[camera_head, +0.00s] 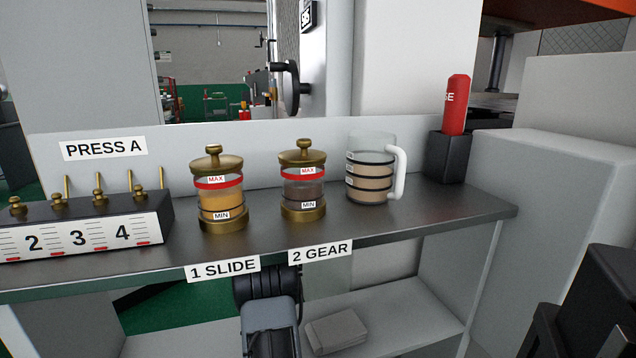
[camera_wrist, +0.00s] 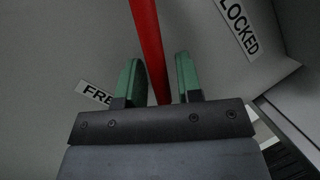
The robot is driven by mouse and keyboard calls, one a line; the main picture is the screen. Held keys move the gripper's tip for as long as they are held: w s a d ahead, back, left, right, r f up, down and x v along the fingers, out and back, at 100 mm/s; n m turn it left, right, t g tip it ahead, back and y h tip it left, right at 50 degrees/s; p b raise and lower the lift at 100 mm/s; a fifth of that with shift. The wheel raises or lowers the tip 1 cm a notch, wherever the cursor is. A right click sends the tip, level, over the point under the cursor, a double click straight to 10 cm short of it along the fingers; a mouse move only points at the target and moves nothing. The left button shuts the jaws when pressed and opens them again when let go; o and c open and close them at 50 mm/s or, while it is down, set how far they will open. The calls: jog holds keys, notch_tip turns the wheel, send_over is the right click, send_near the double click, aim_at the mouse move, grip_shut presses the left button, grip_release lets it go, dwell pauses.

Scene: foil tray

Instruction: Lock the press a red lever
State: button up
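The red lever (camera_wrist: 149,45) shows in the wrist view as a bar running from the top edge down between the fingers of my gripper (camera_wrist: 160,82). The two green fingers are apart, with a gap seen on each side of the lever, so the gripper looks open. The lever's lower end is hidden behind the gripper body. A "LOCKED" label (camera_wrist: 238,28) is at the upper right. The head view shows neither the lever nor the gripper fingers.
The head view shows a grey shelf (camera_head: 380,232) marked "PRESS A" (camera_head: 104,149). On it stand two brass-capped jars (camera_head: 221,197) (camera_head: 303,194), a clear mug (camera_head: 370,180), a numbered block (camera_head: 90,225) and a red item (camera_head: 456,110) in a black holder.

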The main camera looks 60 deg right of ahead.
jog(key=shift+o, duration=0.6)
jog(key=p+v, duration=0.2)
jog(key=v, duration=1.2)
jog(key=shift+d, duration=0.1)
